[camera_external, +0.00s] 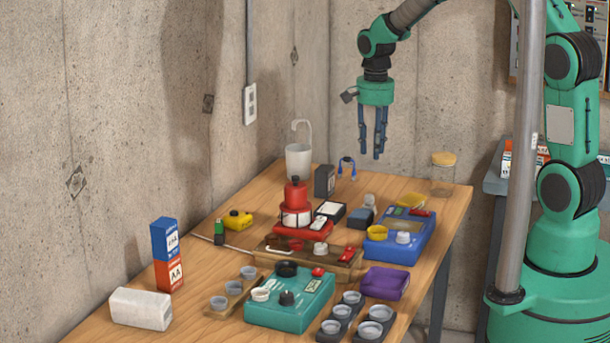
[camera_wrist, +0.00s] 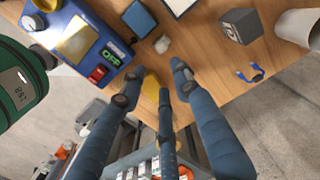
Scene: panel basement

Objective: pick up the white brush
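No item is plainly a brush. The nearest match is a white curved handle (camera_external: 301,128) rising from a white cup-shaped holder (camera_external: 299,162) at the table's back edge; any bristles are hidden. The holder shows partly at the upper right of the wrist view (camera_wrist: 298,28). My gripper (camera_external: 372,152) hangs pointing down above the back right of the table, to the right of the holder and apart from it. Its blue fingers are spread and empty, also in the wrist view (camera_wrist: 154,90).
A dark box (camera_external: 324,181) and a small blue clip-like item (camera_external: 346,167) stand right of the holder. A lidded jar (camera_external: 443,175), a blue device (camera_external: 403,236) and a red device (camera_external: 297,218) are nearby. The concrete wall is close behind the holder.

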